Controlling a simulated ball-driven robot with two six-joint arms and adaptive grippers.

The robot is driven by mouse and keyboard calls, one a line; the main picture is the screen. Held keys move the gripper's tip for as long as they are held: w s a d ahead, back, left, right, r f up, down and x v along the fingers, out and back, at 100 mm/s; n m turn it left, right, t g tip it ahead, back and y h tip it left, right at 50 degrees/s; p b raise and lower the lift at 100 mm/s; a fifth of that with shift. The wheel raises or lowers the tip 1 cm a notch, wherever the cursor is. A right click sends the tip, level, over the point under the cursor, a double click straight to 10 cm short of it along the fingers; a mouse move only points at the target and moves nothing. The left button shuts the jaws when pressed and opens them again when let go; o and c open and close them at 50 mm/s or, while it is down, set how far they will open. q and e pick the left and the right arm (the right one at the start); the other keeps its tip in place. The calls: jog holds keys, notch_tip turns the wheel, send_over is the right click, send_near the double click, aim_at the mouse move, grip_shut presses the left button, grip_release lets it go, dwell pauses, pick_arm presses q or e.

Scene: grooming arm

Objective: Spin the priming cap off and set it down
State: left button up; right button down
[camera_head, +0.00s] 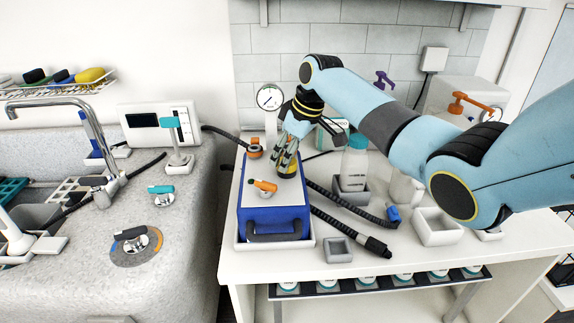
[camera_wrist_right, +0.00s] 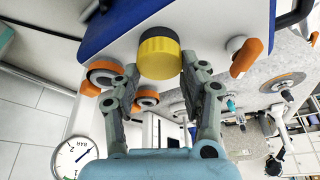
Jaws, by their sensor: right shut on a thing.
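The priming cap (camera_wrist_right: 159,52) is a short yellow cylinder with a dark band. It sits at the white top of a blue box (camera_head: 268,221); I cannot tell whether it is still threaded on. In the head view the cap (camera_head: 288,171) is partly hidden by my fingers. My right gripper (camera_head: 286,158) reaches down from above and is shut on the cap. In the right wrist view the fingers (camera_wrist_right: 162,66) lie on either side of it. My left gripper is not in view.
An orange-handled valve (camera_head: 264,186) stands in front of the cap, and a round gauge (camera_head: 269,97) behind it. Black hoses run right of the box. A small grey square tray (camera_head: 338,250) and a white square bin (camera_head: 436,226) stand on the white counter (camera_head: 285,276).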

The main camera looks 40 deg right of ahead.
jog(key=n+y+b, duration=0.1)
jog(key=n, duration=0.2)
jog(key=shift+f+g, duration=0.1)
jog(key=shift+g, duration=0.3)
jog(key=shift+n, duration=0.8)
jog(key=n+g+b, duration=0.1)
jog(key=n+b, duration=0.1)
jog(key=shift+n+y, duration=0.4)
jog(key=shift+n+b, duration=0.35)
jog(key=shift+n, duration=0.25)
jog(key=shift+n+g, duration=0.3)
